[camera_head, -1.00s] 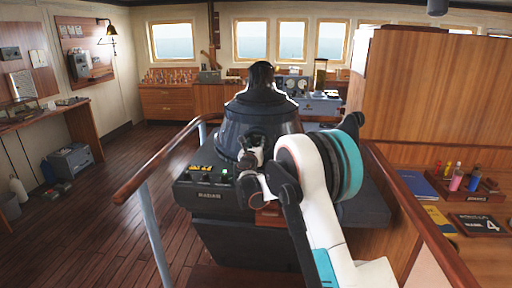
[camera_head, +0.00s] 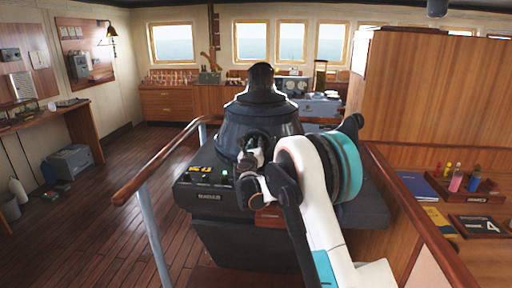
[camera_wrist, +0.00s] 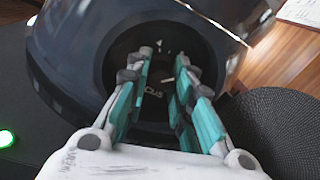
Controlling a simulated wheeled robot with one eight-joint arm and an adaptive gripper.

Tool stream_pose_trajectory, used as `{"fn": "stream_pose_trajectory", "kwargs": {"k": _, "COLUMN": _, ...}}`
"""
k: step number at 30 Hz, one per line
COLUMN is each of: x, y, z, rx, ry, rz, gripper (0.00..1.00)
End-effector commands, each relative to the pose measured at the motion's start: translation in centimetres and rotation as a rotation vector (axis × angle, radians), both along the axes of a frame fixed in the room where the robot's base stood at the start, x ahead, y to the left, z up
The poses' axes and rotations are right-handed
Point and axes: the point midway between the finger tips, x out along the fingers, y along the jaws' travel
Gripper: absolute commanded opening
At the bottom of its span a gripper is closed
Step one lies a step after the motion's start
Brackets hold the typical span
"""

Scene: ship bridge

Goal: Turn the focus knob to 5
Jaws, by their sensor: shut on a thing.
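The focus knob (camera_wrist: 156,78) is a dark round part in a circular recess on the side of the large dark radar housing (camera_head: 262,118). In the wrist view, part of a label ending in "CUS", a short white line and a small white triangle show on the dark face. My gripper (camera_wrist: 163,68) has its teal-padded fingers on either side of the knob and is shut on it. The fingers hide much of the knob, and I cannot read any number. In the head view my gripper (camera_head: 250,155) is at the front of the housing, and the knob is hidden.
The radar's console (camera_head: 208,197) has yellow markings and a lit green button (camera_wrist: 6,138). Wooden handrails (camera_head: 150,175) run along both sides.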

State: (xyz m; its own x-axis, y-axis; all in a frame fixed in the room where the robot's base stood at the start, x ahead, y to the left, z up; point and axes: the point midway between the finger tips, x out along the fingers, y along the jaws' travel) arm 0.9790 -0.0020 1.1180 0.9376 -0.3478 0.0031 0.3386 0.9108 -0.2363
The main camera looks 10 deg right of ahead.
Motion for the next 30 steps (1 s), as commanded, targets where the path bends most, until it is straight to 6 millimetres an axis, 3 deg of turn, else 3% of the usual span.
{"fn": "stream_pose_trajectory", "kwargs": {"k": 21, "x": 0.07, "y": 0.09, "z": -0.03, "rx": -0.575, "ry": 0.186, "rz": 0.001, "gripper": 0.00}}
{"fn": "stream_pose_trajectory", "kwargs": {"k": 30, "x": 0.08, "y": 0.09, "z": -0.04, "rx": -0.746, "ry": 0.241, "rz": 0.001, "gripper": 0.00}}
